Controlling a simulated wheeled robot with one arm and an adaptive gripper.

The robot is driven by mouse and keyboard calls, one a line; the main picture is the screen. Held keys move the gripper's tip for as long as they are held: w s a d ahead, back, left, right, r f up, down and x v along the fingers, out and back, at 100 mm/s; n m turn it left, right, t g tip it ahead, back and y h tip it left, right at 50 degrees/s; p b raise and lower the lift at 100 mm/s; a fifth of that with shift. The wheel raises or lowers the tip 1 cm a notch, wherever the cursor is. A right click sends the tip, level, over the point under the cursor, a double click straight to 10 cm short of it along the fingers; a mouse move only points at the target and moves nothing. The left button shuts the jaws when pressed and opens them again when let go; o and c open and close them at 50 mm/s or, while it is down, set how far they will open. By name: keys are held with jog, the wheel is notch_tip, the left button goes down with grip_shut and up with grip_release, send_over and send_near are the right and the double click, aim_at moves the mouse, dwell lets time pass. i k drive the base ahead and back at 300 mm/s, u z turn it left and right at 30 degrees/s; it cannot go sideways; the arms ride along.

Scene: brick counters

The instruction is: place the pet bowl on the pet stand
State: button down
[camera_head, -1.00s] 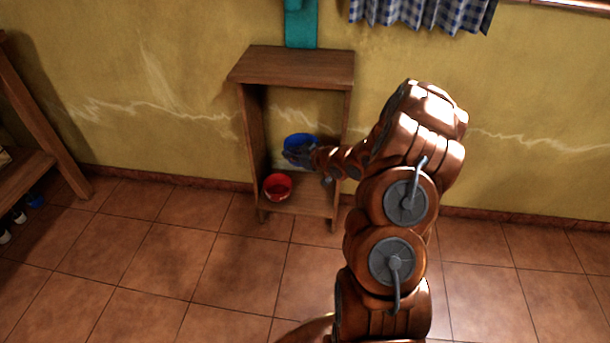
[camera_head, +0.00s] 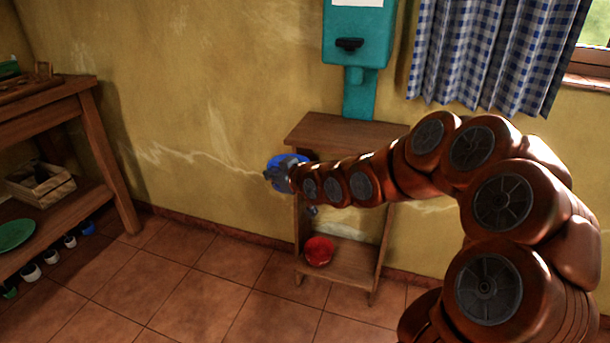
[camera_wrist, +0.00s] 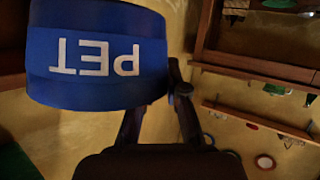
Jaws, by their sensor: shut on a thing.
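My gripper (camera_head: 282,177) is shut on the blue pet bowl (camera_head: 291,158) and holds it in the air at the left edge of the wooden stand (camera_head: 345,133). In the wrist view the bowl (camera_wrist: 100,88) fills the upper left, its white "PET" lettering upside down in the picture. My gripper's fingers (camera_wrist: 160,100) reach the bowl's side; their exact contact is hidden. The stand has a flat bare top and a lower shelf. A red bowl (camera_head: 319,251) sits on that lower shelf. My arm hides part of the stand's top and opening.
A teal dispenser (camera_head: 357,45) is on the wall above the stand. A checked curtain (camera_head: 490,55) hangs at the right. A wooden counter (camera_head: 45,112) stands at the left, with a crate (camera_head: 40,185) and a green plate (camera_head: 15,234) below. The tiled floor between is clear.

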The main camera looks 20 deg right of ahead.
aim_at(349, 133)
jog(key=u, duration=2.05)
jog(key=i, duration=1.8)
jog(key=z, duration=3.25)
